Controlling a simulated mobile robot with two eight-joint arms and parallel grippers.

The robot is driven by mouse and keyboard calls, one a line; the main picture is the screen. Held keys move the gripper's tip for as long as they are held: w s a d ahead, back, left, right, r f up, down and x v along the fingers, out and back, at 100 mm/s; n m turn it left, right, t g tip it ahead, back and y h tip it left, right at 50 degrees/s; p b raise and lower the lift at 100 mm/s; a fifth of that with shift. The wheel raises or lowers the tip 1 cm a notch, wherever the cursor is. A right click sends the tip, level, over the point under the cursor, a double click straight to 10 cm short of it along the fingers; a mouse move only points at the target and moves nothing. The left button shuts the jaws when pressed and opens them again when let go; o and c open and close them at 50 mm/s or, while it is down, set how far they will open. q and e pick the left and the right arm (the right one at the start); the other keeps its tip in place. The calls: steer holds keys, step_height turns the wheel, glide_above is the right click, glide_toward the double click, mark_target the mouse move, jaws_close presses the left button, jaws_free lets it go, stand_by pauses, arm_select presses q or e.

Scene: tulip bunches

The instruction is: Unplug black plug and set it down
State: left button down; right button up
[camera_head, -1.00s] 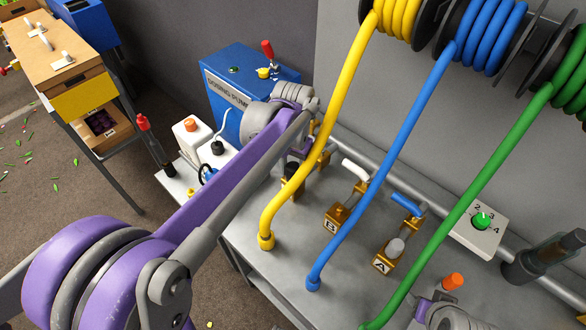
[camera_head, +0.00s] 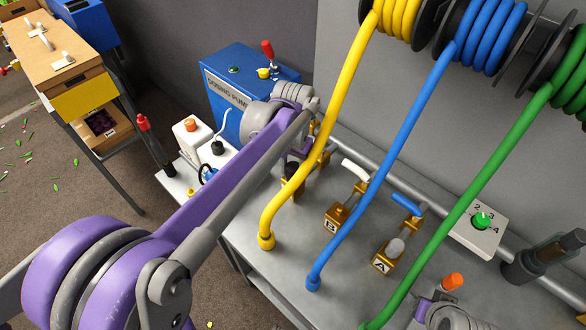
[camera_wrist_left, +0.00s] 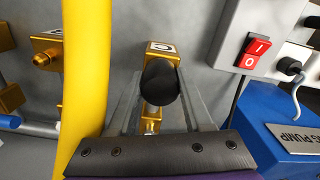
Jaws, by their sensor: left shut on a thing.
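The black plug (camera_wrist_left: 160,82) shows as a dark round end in the left wrist view, between the two fingers of my left gripper (camera_wrist_left: 157,92). The gripper is shut on it. A brass fitting (camera_wrist_left: 158,50) marked C lies directly behind the plug. I cannot tell whether the plug is still seated in it. In the head view, the plug (camera_head: 291,169) is partly hidden by the yellow hose and my left arm.
A yellow hose (camera_head: 325,130) runs close beside my left gripper. Blue (camera_head: 400,135) and green (camera_head: 465,195) hoses hang to its right. Brass fittings B (camera_head: 335,218) and A (camera_head: 384,262) stand on the grey bench (camera_head: 262,275). A blue dosing pump (camera_head: 235,70) stands behind.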

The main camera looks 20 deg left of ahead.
mark_target(293, 166)
arm_select(q)
steer(key=shift+r, duration=0.1)
steer(key=shift+r+p, duration=1)
steer(key=shift+r, duration=0.65)
arm_select(e)
steer(key=shift+w+r, duration=0.25)
steer(key=shift+r, duration=0.4)
steer(key=shift+w+r, duration=0.2)
steer(key=shift+r, duration=0.45)
